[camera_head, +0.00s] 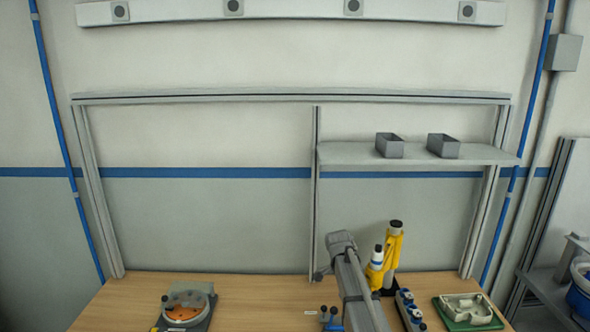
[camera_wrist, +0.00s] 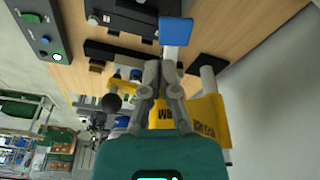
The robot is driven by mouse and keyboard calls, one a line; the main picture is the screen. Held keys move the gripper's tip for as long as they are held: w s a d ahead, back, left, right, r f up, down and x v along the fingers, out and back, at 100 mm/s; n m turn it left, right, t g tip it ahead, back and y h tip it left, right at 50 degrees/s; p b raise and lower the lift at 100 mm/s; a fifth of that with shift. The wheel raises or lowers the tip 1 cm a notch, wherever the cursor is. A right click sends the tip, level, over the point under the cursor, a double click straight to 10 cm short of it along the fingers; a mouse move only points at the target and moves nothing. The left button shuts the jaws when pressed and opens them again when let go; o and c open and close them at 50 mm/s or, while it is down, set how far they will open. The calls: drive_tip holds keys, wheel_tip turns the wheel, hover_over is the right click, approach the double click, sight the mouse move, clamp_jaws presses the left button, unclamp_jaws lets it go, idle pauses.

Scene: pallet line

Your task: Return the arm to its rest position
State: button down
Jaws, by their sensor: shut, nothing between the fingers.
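My gripper (camera_wrist: 161,68) shows in the wrist view with its grey fingers together and nothing held between them. Its teal body fills the bottom of that view. Beyond the fingers are a yellow piece with dark lettering (camera_wrist: 210,118) and a white part with a blue end (camera_wrist: 175,31); I cannot tell whether the fingers touch either. In the head view a grey arm link (camera_head: 355,285), which looks like mine, rises over the right half of the table. The fingertips cannot be made out there.
A yellow object with a black cap (camera_head: 394,245) and a white, blue-banded bottle (camera_head: 377,259) stand close right of the arm. A green tray (camera_head: 442,312) holds a pale part. A round fixture (camera_head: 187,303) sits at left. A shelf (camera_head: 350,154) holds two grey bins. The table's middle-left (camera_head: 260,300) is clear.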

drive_tip(key=s+f+n+b, duration=0.3)
drive_tip(key=s+n, duration=0.1)
drive_tip(key=s, duration=0.5)
drive_tip(key=s+f+n+y+b, duration=0.1)
drive_tip(key=s+f+n+b, duration=0.2)
drive_tip(key=s, duration=0.6)
drive_tip(key=s+f+n+y+b, duration=0.1)
drive_tip(key=s+f+n+b, duration=0.2)
drive_tip(key=s+n, duration=0.3)
drive_tip(key=s+f, duration=0.1)
drive_tip(key=s, duration=0.2)
drive_tip(key=shift+a+f+g, duration=0.15)
drive_tip(key=shift+a+g, duration=0.05)
drive_tip(key=shift+g, duration=0.2)
drive_tip(key=c, duration=1.3)
unclamp_jaws()
drive_tip(key=shift+c, duration=0.2)
